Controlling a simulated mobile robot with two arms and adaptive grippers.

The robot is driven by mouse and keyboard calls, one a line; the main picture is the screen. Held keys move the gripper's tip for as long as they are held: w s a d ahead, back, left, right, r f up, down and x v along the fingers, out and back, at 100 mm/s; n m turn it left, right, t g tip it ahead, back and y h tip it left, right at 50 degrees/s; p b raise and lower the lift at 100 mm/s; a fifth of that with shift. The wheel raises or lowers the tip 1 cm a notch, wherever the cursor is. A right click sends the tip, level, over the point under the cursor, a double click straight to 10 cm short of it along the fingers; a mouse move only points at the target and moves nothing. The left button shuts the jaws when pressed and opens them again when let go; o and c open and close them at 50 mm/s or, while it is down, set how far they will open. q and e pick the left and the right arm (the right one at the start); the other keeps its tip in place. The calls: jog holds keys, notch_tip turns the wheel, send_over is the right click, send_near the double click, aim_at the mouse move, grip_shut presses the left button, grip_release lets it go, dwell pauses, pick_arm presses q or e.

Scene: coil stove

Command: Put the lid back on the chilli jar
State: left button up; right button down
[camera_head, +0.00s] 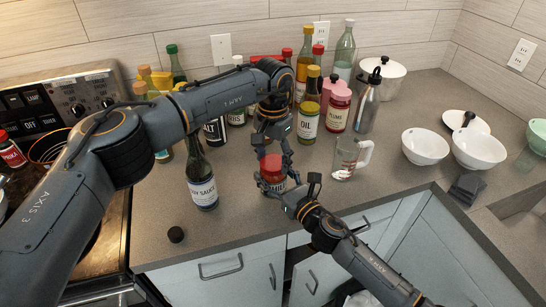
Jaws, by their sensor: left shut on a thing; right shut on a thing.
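The chilli jar (273,184) stands upright near the counter's front edge, with a red top and a label partly hidden by fingers. My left gripper (275,158) points down from above, shut on the red lid (270,163) at the jar's top. I cannot tell whether the lid is seated or just above the rim. My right gripper (288,190) comes from the lower right, low beside the jar, and is shut on the jar's body.
Several bottles crowd behind. White bowls (425,147) stand farther right. The front left counter is mostly clear.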

pick_arm(q)
jog(key=o, duration=0.8)
jog(key=shift+r, duration=0.1)
jog(key=shift+r, duration=2.2)
jog(key=shift+c, duration=0.2)
